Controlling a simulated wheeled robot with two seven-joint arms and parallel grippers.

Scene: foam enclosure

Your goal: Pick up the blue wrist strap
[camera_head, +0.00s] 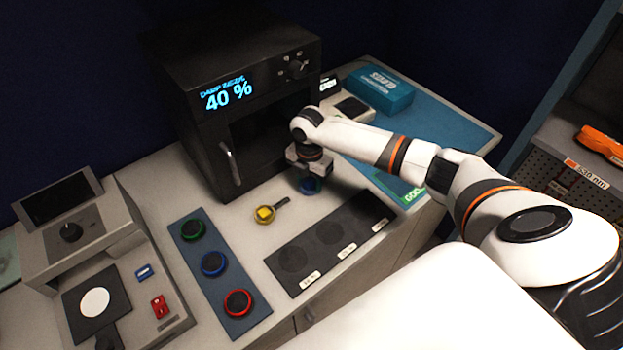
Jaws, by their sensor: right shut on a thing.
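My right gripper (309,173) points down in front of the dark cabinet, over the pale counter. It is shut on the blue wrist strap (310,186), a small rounded blue thing that shows just under the fingers. The gripper hides most of the strap, and I cannot tell whether it touches the counter. My left gripper is not in view.
A black cabinet (182,90) reading 40 % stands behind the gripper. A blue strip (241,321) holds green, blue and red rings. A yellow-headed tool (264,214) and a dark labelled mat (347,215) lie close by. A teal box (378,90) stands at the back right.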

